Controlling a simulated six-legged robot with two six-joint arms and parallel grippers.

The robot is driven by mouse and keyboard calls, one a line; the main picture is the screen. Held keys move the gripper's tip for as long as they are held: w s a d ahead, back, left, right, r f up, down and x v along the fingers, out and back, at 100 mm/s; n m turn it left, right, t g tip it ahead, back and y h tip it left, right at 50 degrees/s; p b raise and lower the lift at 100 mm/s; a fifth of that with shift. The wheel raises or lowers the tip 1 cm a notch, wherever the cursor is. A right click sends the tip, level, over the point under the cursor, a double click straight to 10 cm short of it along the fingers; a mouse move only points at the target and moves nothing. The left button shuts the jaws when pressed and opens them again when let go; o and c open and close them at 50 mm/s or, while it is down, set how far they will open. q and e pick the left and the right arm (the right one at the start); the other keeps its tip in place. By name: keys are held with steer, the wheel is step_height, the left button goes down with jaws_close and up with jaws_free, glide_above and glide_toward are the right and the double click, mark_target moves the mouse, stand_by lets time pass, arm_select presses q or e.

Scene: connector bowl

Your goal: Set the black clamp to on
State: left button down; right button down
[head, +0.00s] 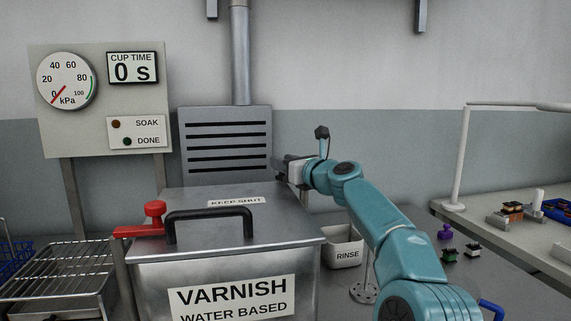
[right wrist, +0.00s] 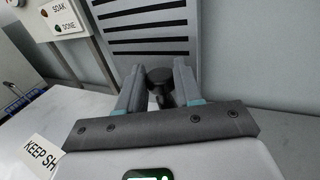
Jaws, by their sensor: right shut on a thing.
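The black clamp's dark round knob (right wrist: 160,75) shows between my fingers in the right wrist view. My right gripper (head: 279,169) is shut on it behind the back right corner of the varnish tank; it also shows in the right wrist view (right wrist: 160,88). The gripper hides the clamp in the head view, and I cannot tell its setting. The varnish tank (head: 225,258) has a closed metal lid with a black handle (head: 210,214) and a "KEEP SHUT" label. A red clamp (head: 153,210) is at the tank's left side. My left gripper is not in view.
A slatted vent (head: 227,145) stands behind the tank. A gauge panel (head: 105,100) reads "0 s". A white rinse container (head: 343,248) is right of the tank, partly behind my right arm. A wire rack (head: 60,280) is at left. Small connectors (head: 473,250) lie at right.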

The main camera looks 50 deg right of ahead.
steer(key=shift+f, duration=0.1)
steer(key=c, duration=0.7)
jaws_free()
steer(key=shift+s, duration=0.15)
steer(key=shift+c, duration=0.2)
step_height(320, 180, up, 20)
steer(key=p, duration=1.6)
steer(key=shift+p, duration=0.4)
